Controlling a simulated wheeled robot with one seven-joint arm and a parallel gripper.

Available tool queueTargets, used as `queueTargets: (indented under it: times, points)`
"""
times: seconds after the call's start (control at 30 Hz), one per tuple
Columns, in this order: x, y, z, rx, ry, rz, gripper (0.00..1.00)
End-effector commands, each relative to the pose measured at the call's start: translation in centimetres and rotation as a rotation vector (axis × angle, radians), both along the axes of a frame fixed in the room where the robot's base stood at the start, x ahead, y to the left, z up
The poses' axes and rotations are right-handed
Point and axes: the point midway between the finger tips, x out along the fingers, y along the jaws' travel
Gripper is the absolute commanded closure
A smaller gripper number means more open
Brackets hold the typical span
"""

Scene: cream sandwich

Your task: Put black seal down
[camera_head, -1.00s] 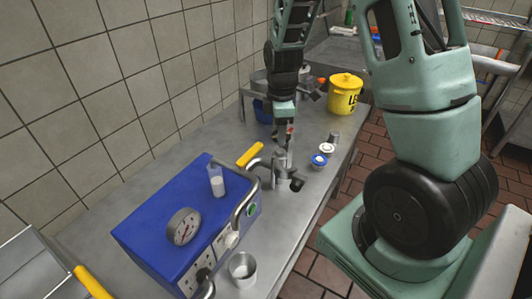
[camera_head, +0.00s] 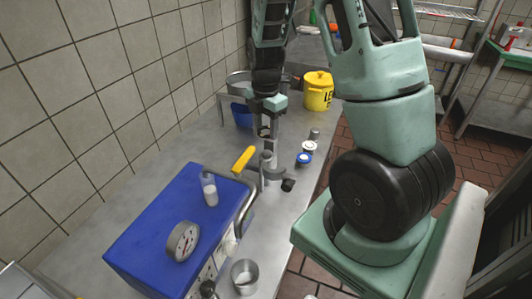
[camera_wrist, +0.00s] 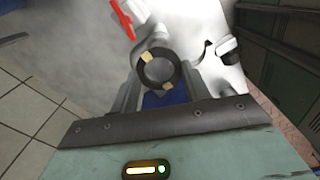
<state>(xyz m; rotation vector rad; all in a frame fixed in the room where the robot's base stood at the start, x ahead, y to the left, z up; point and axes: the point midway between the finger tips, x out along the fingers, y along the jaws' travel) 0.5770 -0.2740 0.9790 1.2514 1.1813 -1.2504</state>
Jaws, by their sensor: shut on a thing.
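The black seal (camera_wrist: 144,72) is a dark ring in the wrist view, between the fingers of my gripper (camera_wrist: 158,71). Tan patches show at two opposite sides of the ring. In the head view my gripper (camera_head: 268,132) points down over the counter, just above a metal fitting (camera_head: 268,168). The seal is too small or hidden to make out there. In the wrist view pale metal parts lie beyond the ring. I cannot tell whether the seal touches them.
A blue machine (camera_head: 160,225) with a dial and a clear cup stands in front. A yellow handle (camera_head: 243,160) sticks out beside the fitting. Small lidded containers (camera_head: 304,158) stand to the right. A yellow bucket (camera_head: 318,92) and a blue container (camera_head: 242,115) are further back.

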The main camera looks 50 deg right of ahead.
Motion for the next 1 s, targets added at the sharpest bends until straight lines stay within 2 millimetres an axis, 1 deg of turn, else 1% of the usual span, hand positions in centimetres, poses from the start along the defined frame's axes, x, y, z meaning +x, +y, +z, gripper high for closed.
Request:
queueTargets:
  times: [0.03, 0.1, 0.2, 0.37, 0.5, 0.63, 0.87, 1.0]
  points:
    - [-0.2, 0.1, -1.1, 0.001, 0.008, -0.001, 0.74]
    - [-0.2, 0.0, -2.4, 0.002, 0.007, -0.001, 0.74]
    - [-0.1, 0.0, -3.7, 0.001, 0.005, -0.001, 0.74]
    - [-0.1, 0.0, -5.2, 0.001, 0.004, -0.002, 0.74]
    - [-0.1, 0.0, -7.2, 0.001, 0.005, -0.003, 0.74]
    - [-0.1, 0.0, -8.1, 0.0, 0.002, -0.002, 0.74]
    - [0.0, 0.0, -8.2, -0.001, 0.0, -0.001, 0.74]
    - [0.0, 0.0, -8.6, 0.0, 0.0, -0.001, 0.74]
